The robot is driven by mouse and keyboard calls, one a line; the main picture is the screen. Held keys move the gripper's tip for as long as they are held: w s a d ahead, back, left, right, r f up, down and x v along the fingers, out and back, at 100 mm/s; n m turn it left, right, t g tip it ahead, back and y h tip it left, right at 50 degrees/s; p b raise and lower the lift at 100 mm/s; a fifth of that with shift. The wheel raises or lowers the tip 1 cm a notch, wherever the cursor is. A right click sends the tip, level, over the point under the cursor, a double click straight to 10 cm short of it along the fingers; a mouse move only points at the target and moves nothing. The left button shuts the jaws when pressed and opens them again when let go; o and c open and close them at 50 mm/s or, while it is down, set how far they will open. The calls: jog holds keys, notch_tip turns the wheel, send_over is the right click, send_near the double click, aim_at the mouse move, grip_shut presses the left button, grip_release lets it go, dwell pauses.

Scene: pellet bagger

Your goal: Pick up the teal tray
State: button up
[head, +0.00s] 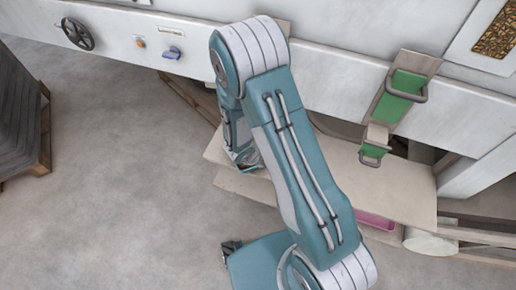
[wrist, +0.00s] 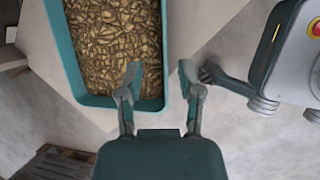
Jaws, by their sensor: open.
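The teal tray (wrist: 95,101) is in the upper left of the wrist view, filled with brownish-gold pellets (wrist: 112,40). Its far end runs out of the frame. My gripper (wrist: 160,68) is open, with its two fingers apart. In the picture the left finger overlaps the pellets and the right finger is outside the tray, with the tray's right wall between them. I cannot tell how high the fingers are above the rim or whether they touch it. In the head view my arm hides the tray.
A pale bench board (head: 400,195) runs along the machine front. Green plates with handles (head: 403,84) stick out at right. A handwheel (head: 77,33) is at upper left. Dark stacked sheets (head: 18,118) stand on a pallet at far left. The floor (head: 110,200) between is clear.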

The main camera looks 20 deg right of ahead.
jog(key=shift+s+x, duration=0.1)
jog(key=shift+x, duration=1.65)
jog(key=shift+s+x, duration=0.15)
jog(key=shift+x, duration=1.65)
jog(key=shift+c, duration=0.3)
grip_shut()
